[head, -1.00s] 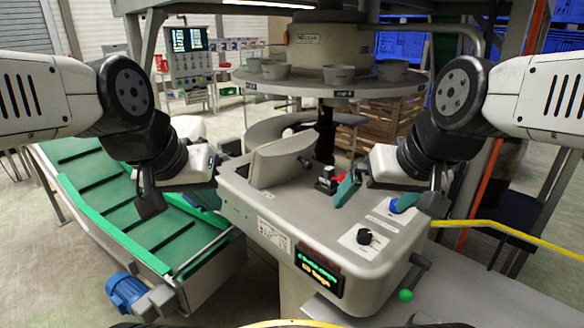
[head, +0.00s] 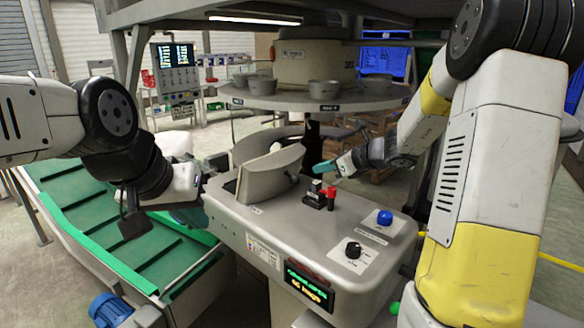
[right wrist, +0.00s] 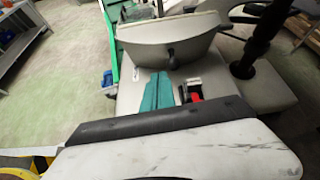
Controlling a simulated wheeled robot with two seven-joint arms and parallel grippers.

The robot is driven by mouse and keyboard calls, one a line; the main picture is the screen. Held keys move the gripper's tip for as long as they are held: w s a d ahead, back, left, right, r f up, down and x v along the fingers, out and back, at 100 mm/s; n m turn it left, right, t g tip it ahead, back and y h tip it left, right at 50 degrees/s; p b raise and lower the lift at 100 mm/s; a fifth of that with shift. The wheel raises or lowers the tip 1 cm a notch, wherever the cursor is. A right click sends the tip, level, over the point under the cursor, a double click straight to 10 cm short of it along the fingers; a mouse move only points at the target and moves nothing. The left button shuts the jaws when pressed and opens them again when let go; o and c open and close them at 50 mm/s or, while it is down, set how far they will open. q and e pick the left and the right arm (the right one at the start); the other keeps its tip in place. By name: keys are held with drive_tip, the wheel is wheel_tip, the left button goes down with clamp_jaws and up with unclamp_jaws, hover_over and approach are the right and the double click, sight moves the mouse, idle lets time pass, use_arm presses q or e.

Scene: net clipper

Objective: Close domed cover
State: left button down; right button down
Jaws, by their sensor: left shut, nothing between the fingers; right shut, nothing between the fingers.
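The grey domed cover (head: 270,172) stands tilted up on top of the light grey machine (head: 240,215). In the right wrist view the cover (right wrist: 175,45) is at the top, with a small dark knob (right wrist: 171,60) on its near face. My right gripper (head: 322,166) is shut and empty, just right of the cover and apart from it in the head view. Its teal fingers (right wrist: 158,92) point toward the cover in the wrist view.
A black and red switch block (head: 318,197) stands near my right fingers. A blue button (head: 384,217), black dial (head: 353,250) and display (head: 308,288) are on the machine. A round table with cups (head: 310,100) overhangs behind. A green conveyor (head: 100,215) runs along the left.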

drive_tip(key=w+d+f+m, duration=0.1)
drive_tip(key=w+m, duration=0.1)
approach(286, 164)
drive_tip(key=w+a+f, duration=0.1)
drive_tip(key=a+f, duration=0.1)
drive_tip(key=f, duration=0.1)
drive_tip(key=w+f, duration=0.1)
drive_tip(key=shift+w+a+f, duration=0.25)
drive_tip(key=shift+w+a, duration=0.05)
drive_tip(key=shift+a, duration=0.1)
drive_tip(key=shift+w+a+r, duration=0.15)
drive_tip(key=shift+w+a, duration=0.15)
drive_tip(key=shift+w, duration=0.1)
drive_tip(key=shift+r, duration=0.15)
drive_tip(key=shift+w+a+r+h, duration=0.25)
drive_tip(key=shift+a+r+h, duration=0.05)
drive_tip(key=shift+r, duration=0.05)
drive_tip(key=shift+w+a+r, duration=0.1)
drive_tip(key=shift+r, duration=0.05)
